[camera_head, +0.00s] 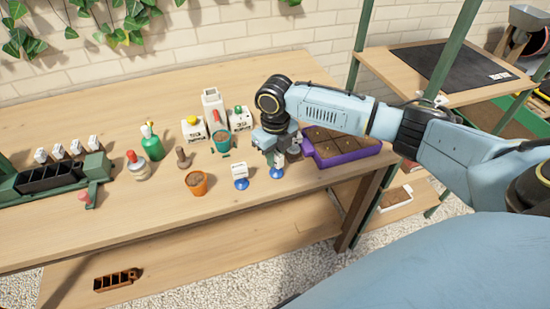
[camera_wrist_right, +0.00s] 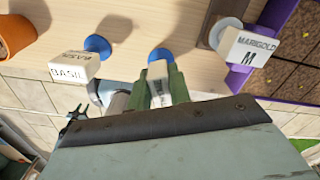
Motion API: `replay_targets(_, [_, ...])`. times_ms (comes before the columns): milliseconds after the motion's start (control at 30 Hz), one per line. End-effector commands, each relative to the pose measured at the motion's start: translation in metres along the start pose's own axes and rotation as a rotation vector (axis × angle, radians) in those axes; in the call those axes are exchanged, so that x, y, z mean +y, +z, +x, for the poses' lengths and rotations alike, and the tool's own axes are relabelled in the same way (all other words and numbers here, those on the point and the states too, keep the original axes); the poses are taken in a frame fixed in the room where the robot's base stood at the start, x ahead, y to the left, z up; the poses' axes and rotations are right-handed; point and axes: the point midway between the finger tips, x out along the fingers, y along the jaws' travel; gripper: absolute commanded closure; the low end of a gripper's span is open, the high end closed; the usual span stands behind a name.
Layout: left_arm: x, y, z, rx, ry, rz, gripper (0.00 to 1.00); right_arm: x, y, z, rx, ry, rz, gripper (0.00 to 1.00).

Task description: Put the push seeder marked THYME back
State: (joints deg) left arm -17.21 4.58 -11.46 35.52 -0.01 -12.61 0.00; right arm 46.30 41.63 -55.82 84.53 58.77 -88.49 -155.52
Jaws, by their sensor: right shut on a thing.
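My right gripper (camera_head: 272,152) is over the front right of the bench, and it also shows in the right wrist view (camera_wrist_right: 163,82). It is shut on a white push seeder (camera_wrist_right: 157,72) with a blue end, which also shows in the head view (camera_head: 277,172). The label on this seeder is too small and partly covered to read surely. A similar seeder marked BASIL (camera_wrist_right: 75,68) stands to its left, also in the head view (camera_head: 240,176). A seeder marked MARIGOLD (camera_wrist_right: 248,45) stands on the other side, close to the purple tray. My left gripper is not in view.
The purple tray (camera_head: 343,152) of soil lies right of my gripper. An orange pot (camera_head: 197,183), a teal pot (camera_head: 222,138), a green bottle (camera_head: 152,145) and several white containers stand to the left. A green rack (camera_head: 95,168) is at far left.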

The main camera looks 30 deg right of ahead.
Motion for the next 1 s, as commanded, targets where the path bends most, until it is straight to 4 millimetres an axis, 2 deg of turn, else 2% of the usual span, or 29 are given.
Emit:
replay_targets(67, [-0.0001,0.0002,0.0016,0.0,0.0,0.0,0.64,0.0001,-0.0001,0.0083,0.0,0.001,0.0,0.97])
replay_targets(433, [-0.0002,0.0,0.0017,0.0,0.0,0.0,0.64,-0.0001,0.0001,0.0118,-0.001,0.0,0.001,0.97])
replay_targets(467, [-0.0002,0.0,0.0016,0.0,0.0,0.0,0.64,-0.0001,0.0001,0.0117,-0.001,0.0,0.001,0.78])
replay_targets(600, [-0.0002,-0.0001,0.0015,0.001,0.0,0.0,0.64,-0.0001,0.0,0.0114,-0.001,0.0,0.001,0.59])
replay_targets(867, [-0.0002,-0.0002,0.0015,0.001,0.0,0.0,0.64,0.0,0.0001,0.011,-0.001,0.0,0.001,0.59])
replay_targets(1000, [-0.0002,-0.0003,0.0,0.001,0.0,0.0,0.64,-0.0001,0.0005,0.0025,-0.003,0.0,0.0,0.59])
